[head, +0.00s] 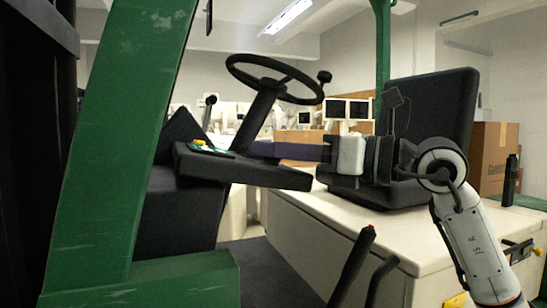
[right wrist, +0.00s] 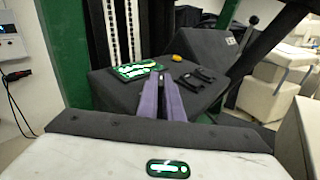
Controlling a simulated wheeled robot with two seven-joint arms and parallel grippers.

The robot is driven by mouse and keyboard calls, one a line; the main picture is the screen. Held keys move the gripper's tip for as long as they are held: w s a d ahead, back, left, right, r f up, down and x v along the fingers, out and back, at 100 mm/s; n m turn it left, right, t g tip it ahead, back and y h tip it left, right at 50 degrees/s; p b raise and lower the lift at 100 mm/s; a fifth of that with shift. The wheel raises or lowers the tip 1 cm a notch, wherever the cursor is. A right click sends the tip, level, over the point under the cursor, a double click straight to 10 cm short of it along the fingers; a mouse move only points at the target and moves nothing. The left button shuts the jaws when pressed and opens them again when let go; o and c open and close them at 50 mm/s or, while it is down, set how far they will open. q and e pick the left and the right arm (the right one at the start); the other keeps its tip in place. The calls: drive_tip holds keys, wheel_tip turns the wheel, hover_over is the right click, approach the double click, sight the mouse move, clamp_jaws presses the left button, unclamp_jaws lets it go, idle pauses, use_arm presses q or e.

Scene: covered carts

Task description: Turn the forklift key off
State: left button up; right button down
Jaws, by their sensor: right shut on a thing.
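The forklift's dark dash panel (head: 240,168) sits under the black steering wheel (head: 275,78). A green-and-white label with a yellow knob (head: 199,143) is on its left part. My right gripper (head: 256,149) reaches in from the right, just above the panel. In the right wrist view its two purple fingers (right wrist: 160,78) are close together over the panel (right wrist: 190,88), beside the label (right wrist: 138,70). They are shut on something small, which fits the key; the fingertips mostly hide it. I cannot tell the key's turn position. My left gripper is not in view.
A black seat (head: 440,110) stands behind my right arm on a cream body (head: 330,215). Black levers (head: 352,265) rise below the gripper. A green post (head: 120,130) stands at left. The steering column is close above the fingers.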

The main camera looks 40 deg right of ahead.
drive_tip(key=n+g+y, duration=0.3)
drive_tip(key=n+y, duration=0.1)
drive_tip(key=shift+d+r+y, duration=0.1)
drive_tip(key=shift+y, duration=0.3)
drive_tip(key=shift+r+n+g+y+p, duration=0.1)
drive_tip(key=shift+n+g+y+p, duration=0.75)
drive_tip(key=shift+n+g+y, duration=0.25)
drive_tip(key=shift+n+g+y+p, duration=0.6)
drive_tip(key=shift+n+g+p, duration=0.1)
drive_tip(key=shift+n+g, duration=0.25)
drive_tip(key=shift+n+g+p, duration=0.35)
drive_tip(key=shift+n+g, duration=0.1)
drive_tip(key=shift+g, duration=0.2)
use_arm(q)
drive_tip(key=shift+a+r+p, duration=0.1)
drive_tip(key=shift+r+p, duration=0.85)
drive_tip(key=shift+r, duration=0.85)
use_arm(e)
drive_tip(key=shift+n+g+y, duration=0.7)
drive_tip(key=shift+n+g, duration=0.4)
drive_tip(key=shift+g, duration=0.4)
drive_tip(key=shift+f, duration=0.3)
drive_tip(key=c, duration=1.9)
unclamp_jaws()
